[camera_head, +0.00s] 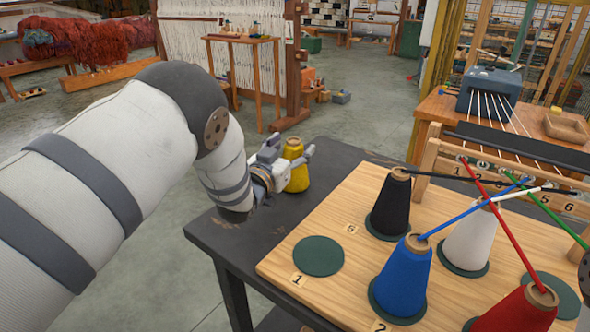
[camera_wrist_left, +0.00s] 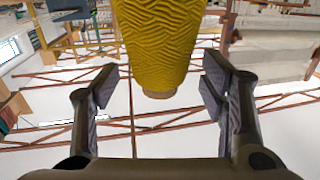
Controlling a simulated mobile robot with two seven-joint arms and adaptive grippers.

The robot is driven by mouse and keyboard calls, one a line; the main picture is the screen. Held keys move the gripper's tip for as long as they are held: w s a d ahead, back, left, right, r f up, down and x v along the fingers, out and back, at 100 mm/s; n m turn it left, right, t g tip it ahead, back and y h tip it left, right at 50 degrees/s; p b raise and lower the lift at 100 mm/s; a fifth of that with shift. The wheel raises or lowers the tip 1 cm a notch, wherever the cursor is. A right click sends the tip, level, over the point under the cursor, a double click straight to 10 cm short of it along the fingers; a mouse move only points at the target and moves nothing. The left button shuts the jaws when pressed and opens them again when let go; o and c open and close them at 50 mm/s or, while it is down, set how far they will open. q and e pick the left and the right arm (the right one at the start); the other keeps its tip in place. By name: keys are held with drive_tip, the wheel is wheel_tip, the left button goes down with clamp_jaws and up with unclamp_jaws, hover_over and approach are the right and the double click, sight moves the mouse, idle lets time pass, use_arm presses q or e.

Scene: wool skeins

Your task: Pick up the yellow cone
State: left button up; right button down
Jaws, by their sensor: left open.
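The yellow cone (camera_head: 297,170) stands upright on the dark table, near its far left edge, with a tan top. My left gripper (camera_head: 290,151) is at the cone, with its open fingers reaching around the upper part. In the left wrist view the yellow cone (camera_wrist_left: 158,45) appears upside down, its tan narrow end between the two open fingers of the left gripper (camera_wrist_left: 160,78). A gap shows on each side of the cone there. Part of the cone is hidden behind the gripper in the head view. My right gripper is not in view.
A wooden board (camera_head: 340,215) right of the yellow cone carries black (camera_head: 390,207), white (camera_head: 470,240), blue (camera_head: 402,282) and red (camera_head: 515,315) cones. Its green pad (camera_head: 318,256) by label 1 is empty. Coloured strands run from cones to a wooden rack (camera_head: 430,150).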

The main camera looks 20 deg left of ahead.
use_arm(q)
drive_tip(key=shift+w+d+f, duration=0.1)
drive_tip(key=shift+w+f, duration=0.15)
drive_tip(key=shift+w, duration=0.3)
drive_tip(key=shift+w+r, duration=0.15)
drive_tip(key=shift+r, duration=0.1)
clamp_jaws()
drive_tip(key=shift+r, duration=0.1)
